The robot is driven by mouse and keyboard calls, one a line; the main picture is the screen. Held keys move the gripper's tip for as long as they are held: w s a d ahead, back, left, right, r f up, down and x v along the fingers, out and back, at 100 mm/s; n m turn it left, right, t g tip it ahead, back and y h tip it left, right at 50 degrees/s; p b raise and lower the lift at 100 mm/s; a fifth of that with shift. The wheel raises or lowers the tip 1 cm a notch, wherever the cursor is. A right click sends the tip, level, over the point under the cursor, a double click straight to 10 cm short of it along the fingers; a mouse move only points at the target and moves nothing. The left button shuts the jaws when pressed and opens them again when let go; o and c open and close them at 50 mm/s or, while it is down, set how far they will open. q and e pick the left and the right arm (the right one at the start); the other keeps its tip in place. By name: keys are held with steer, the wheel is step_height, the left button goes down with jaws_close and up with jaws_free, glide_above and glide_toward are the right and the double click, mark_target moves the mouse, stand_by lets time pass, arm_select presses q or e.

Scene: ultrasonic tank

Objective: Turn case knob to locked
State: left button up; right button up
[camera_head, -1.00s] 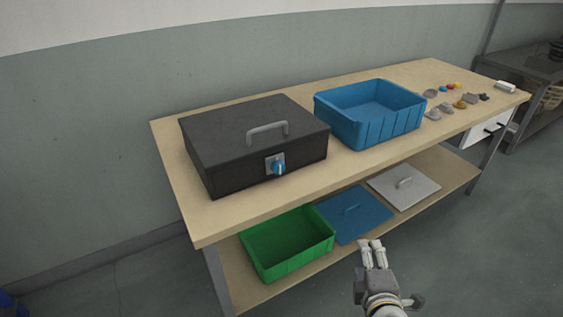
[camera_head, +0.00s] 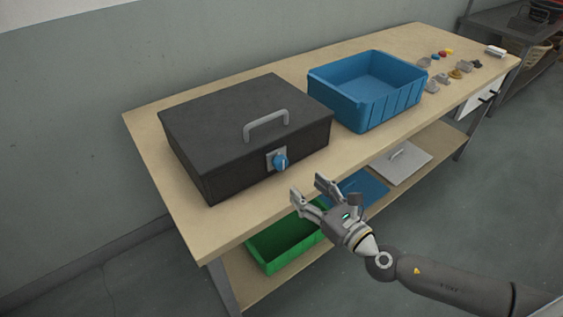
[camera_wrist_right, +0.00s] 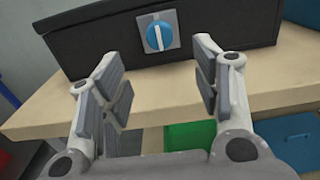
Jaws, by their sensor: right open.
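The black case (camera_head: 240,125) sits closed on the left part of the wooden table, with a grey handle (camera_head: 266,124) on its lid. Its blue knob (camera_head: 281,162) is on a grey plate on the front face. In the right wrist view the knob (camera_wrist_right: 160,37) carries a white bar that stands nearly upright. My right gripper (camera_head: 308,186) is open and empty, in front of the table edge, below and to the right of the knob and apart from it. In the right wrist view the knob shows beyond the open fingers (camera_wrist_right: 160,85). My left gripper is not in view.
A blue bin (camera_head: 345,110) stands on the table right of the case. Several small items (camera_head: 448,75) lie farther right. The lower shelf holds a green bin (camera_head: 275,250), a blue lid (camera_head: 372,190) and a grey lid (camera_head: 405,163). Bare tabletop lies before the case.

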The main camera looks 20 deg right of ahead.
mark_target(284, 166)
steer(key=p+x, duration=0.1)
steer(key=x, duration=0.9)
steer(key=shift+f+p, duration=0.1)
steer(key=shift+p, duration=0.25)
steer(key=shift+s, duration=0.1)
steer(key=shift+c, duration=0.5)
steer(key=c, duration=0.9)
